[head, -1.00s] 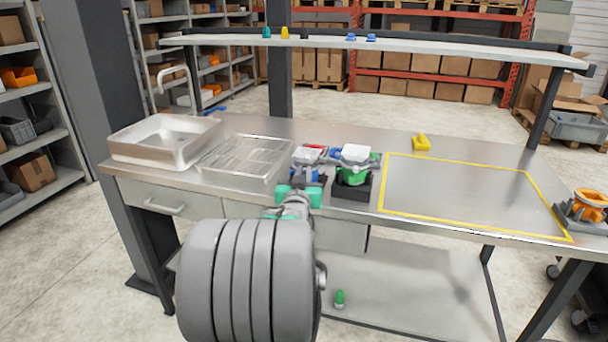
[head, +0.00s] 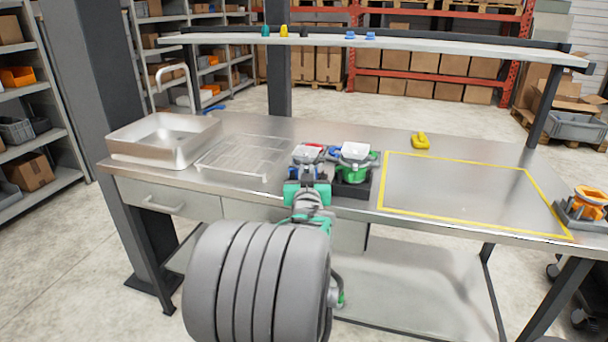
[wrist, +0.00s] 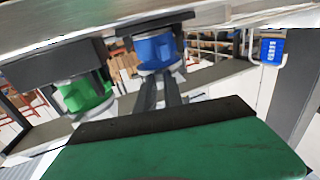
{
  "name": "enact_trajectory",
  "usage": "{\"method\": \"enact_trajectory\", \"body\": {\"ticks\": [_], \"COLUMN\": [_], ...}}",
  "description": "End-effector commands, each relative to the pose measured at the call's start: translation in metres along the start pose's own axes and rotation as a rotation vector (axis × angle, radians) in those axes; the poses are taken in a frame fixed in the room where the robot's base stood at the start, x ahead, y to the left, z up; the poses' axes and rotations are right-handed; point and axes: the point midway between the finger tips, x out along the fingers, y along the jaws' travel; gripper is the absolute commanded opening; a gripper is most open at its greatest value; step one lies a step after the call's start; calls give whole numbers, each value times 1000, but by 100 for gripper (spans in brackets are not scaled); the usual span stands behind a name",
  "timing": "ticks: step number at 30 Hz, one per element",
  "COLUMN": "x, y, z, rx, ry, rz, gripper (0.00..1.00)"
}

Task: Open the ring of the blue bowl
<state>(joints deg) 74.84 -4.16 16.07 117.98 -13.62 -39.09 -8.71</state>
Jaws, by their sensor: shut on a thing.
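The blue bowl (wrist: 157,50) shows in the upper middle of the wrist view, with a pale band under its blue part. My gripper (wrist: 160,78) reaches it with two dark fingers, shut on its ring. The exact contact at the fingertips is hard to make out. In the head view my gripper (head: 309,176) is at the front of the dispenser row and hides most of the blue bowl. A red and white top (head: 309,151) shows above it.
A green bowl (head: 354,174) with a white top stands close on the right in a dark holder; it also shows in the wrist view (wrist: 86,93). The yellow-outlined area (head: 460,190) is clear.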

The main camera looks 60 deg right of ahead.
Motion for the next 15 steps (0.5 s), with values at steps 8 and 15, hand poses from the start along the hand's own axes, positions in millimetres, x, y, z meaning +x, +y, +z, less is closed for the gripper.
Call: {"method": "enact_trajectory", "body": {"ticks": [8, 15], "x": [2, 6], "y": [19, 30], "z": [12, 8], "rx": [-3, -3], "ry": [4, -1], "rz": [-163, -337], "gripper": [0, 0]}}
